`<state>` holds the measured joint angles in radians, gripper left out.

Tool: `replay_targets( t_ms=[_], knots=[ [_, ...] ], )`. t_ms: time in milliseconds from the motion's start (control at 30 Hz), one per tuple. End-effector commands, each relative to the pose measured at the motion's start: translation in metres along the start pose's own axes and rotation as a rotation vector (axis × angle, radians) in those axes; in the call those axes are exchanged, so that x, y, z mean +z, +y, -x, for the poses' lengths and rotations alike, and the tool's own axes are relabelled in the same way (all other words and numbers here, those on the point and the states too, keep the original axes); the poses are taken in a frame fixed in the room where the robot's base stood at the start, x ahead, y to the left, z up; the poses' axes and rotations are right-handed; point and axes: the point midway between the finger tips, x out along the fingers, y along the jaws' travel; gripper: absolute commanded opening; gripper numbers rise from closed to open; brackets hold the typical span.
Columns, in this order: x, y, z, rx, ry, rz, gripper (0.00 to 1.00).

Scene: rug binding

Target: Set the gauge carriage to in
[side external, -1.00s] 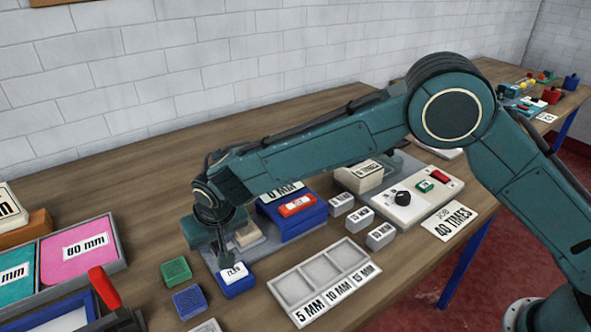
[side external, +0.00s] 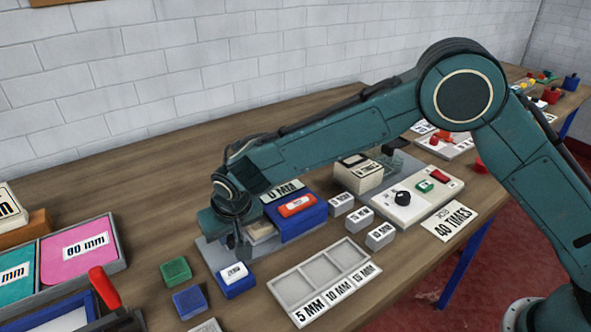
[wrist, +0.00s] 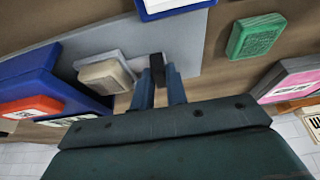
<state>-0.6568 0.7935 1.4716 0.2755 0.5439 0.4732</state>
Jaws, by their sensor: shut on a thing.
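My gripper (side external: 243,252) points down over the grey plate (side external: 208,252) of the gauge. In the wrist view its two blue fingers (wrist: 160,85) are shut on a small dark post (wrist: 157,61) standing over the grey plate. I take the post for the handle of the gauge carriage; its foot is hidden. A blue block with a white label (side external: 235,280) sits just in front of the gripper at the plate's front edge. A beige block (wrist: 104,74) lies on the plate beside the fingers.
Green (side external: 176,270) and blue (side external: 189,302) small blocks lie left of the plate. A white three-slot tray (side external: 352,287) is at the front, with several grey labelled blocks behind it. A white control panel (side external: 412,208) stands to the right. The table behind left is clear.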

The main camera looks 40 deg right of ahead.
Motion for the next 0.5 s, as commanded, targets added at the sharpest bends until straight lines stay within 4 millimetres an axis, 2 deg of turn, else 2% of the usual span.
replay_targets(
  t_ms=[33,300,500],
  knots=[
    [-0.002,0.011,0.000,0.003,0.001,-0.004,0.00],
    [-0.002,0.057,0.000,0.002,0.004,-0.004,0.00],
    [-0.001,0.067,0.000,0.001,0.005,-0.003,0.00]
  ],
)
